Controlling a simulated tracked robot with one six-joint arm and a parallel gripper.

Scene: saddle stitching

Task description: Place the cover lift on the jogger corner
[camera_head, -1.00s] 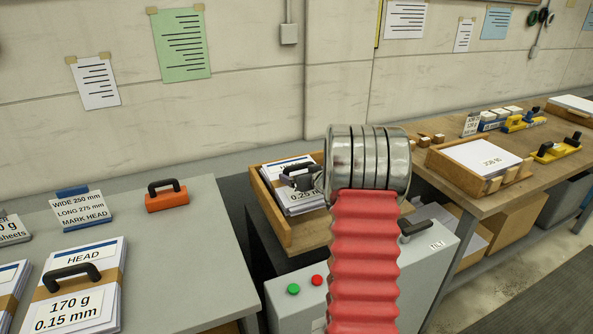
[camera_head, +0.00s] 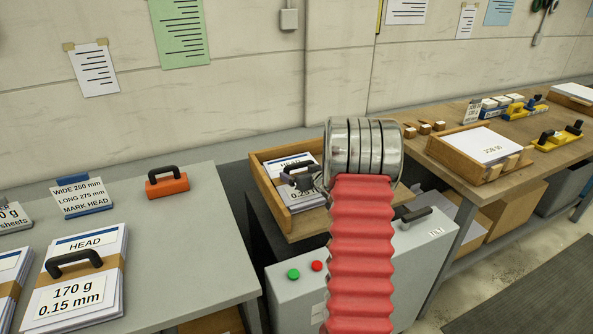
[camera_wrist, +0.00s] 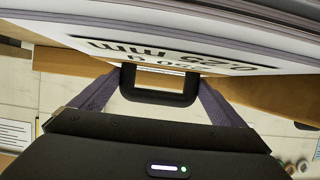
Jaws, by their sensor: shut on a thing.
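The cover lift (camera_head: 287,162) is a white sheet stack with a HEAD label and a dark handle. In the head view it is within the wooden corner of the jogger (camera_head: 260,185); I cannot tell if it touches the base. My gripper (camera_head: 301,180) is shut on its handle, partly hidden by my arm. In the wrist view the gripper (camera_wrist: 155,98) has a finger at each end of the dark handle (camera_wrist: 158,97), and the lift's white label (camera_wrist: 185,60) reads upside down, "0.25 mm".
On the left grey table (camera_head: 170,250) are a 170 g stack (camera_head: 85,255), an orange handled block (camera_head: 167,184) and sign cards. The jogger's grey cabinet (camera_head: 350,275) has green and red buttons and a TILT lever (camera_head: 417,215). A wooden bench (camera_head: 465,200) with a tray stands right.

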